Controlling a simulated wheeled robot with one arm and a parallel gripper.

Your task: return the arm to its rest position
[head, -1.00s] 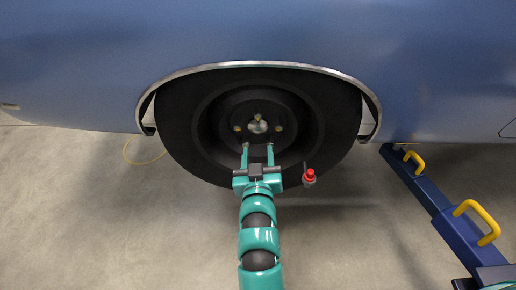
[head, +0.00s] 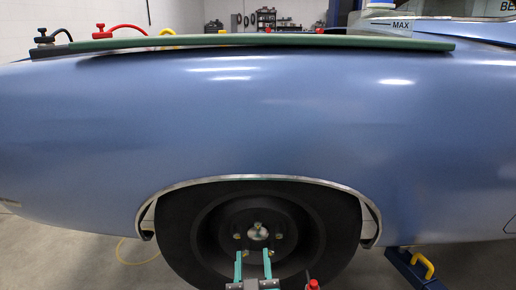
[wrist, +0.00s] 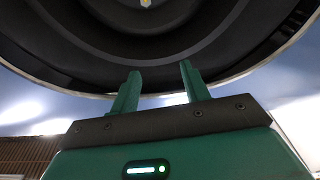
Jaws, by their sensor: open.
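My gripper (head: 254,266) is in front of the wheel (head: 180,236) of a blue car, at the bottom of the head view. Its two teal fingers point at the wheel and are apart, with nothing between them. The wrist view also shows the open gripper (wrist: 158,88), with the dark wheel (wrist: 75,40) just beyond its fingertips. I cannot tell how wide the gap to the wheel is. Most of my arm is below the head view's edge.
The blue car body (head: 260,120) fills the middle. A red-topped object (head: 313,285) is right of my gripper. A blue stand with yellow handles (head: 418,265) is at lower right. A yellow hose (head: 135,260) lies on the floor (head: 60,265) at left.

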